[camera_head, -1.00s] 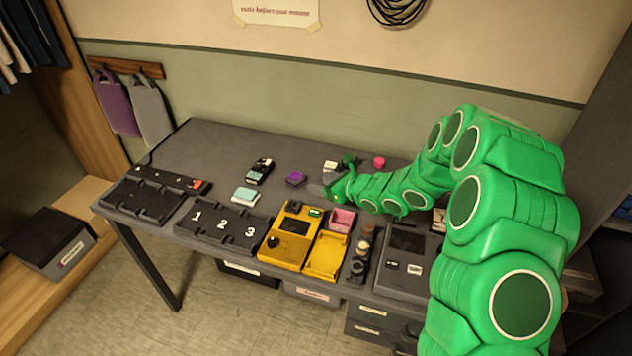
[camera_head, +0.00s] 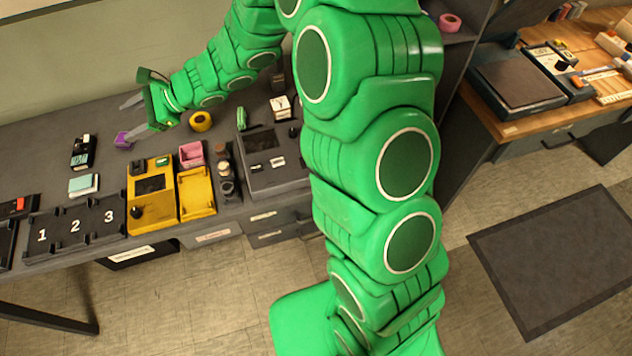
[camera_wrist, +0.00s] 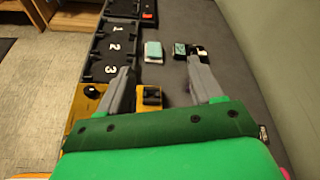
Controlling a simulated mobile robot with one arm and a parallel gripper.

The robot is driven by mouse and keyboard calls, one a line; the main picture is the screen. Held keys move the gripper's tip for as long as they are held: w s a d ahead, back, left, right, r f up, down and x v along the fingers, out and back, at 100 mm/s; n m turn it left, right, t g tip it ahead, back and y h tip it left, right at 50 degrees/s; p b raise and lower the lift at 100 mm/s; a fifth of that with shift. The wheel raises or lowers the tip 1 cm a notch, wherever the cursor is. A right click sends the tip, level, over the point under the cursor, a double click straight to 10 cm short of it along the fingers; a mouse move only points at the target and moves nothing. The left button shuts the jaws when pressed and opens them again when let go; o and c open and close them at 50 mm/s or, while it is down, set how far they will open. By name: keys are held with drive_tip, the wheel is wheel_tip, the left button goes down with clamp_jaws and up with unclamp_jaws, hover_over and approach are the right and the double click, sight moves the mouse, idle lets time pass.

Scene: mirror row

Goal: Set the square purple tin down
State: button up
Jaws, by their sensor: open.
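A teal-topped box (camera_head: 84,184) and a black device (camera_head: 82,151) stand left of the tin. A numbered black tray (camera_head: 75,226), a yellow case (camera_head: 152,192) and a pink box (camera_head: 191,154) line the front.

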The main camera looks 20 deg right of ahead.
drive_tip(key=s+d+r+n+g+h, duration=0.2)
drive_tip(key=s+d+r+n, duration=0.25)
drive_tip(key=s, duration=0.35)
drive_tip(key=s+d+r+n+g+h, duration=0.1)
drive_tip(key=s+d+r+n+g, duration=0.25)
drive_tip(key=s, duration=0.55)
drive_tip(key=s+d+n+h, duration=0.2)
drive_tip(key=s+d, duration=0.4)
drive_tip(key=d, duration=0.3)
drive_tip(key=s+d+n+t+h, duration=0.1)
drive_tip(key=s+d+h, duration=0.4)
drive_tip(key=d, duration=0.5)
drive_tip(key=s+d+r+n+t+h, duration=0.1)
drive_tip(key=s+d+n+h, duration=0.2)
drive_tip(key=s+d, duration=0.5)
drive_tip(key=shift+s+d+n+h, duration=0.35)
drive_tip(key=shift+d+n, duration=0.25)
drive_tip(key=shift+d, duration=0.5)
